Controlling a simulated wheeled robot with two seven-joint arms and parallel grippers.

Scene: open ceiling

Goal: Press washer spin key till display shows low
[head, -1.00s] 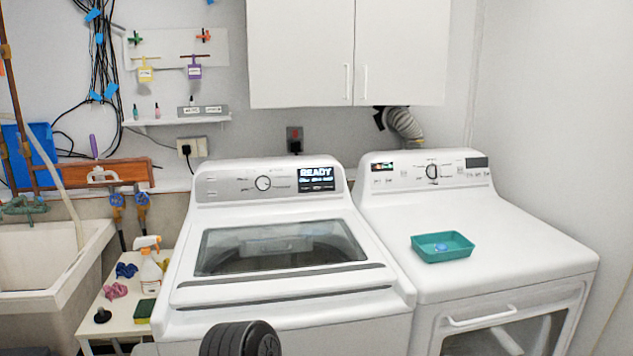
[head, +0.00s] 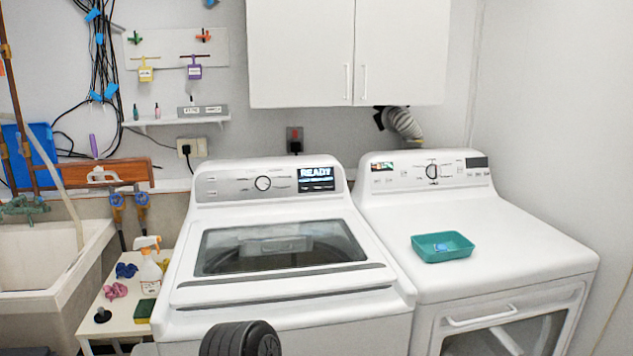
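The white top-load washer (head: 290,297) stands in the middle with its glass lid (head: 280,247) shut. A dark rounded part of my own body shows at the bottom edge, in front of the washer. Neither gripper can be made out in this view.
A white dryer (head: 540,235) stands to the right, with a teal tray (head: 443,256) on top. A small side table (head: 125,318) with a spray bottle (head: 150,272) and a sink (head: 50,265) are at the left. White cabinets (head: 345,50) hang above. The space above the washer is clear.

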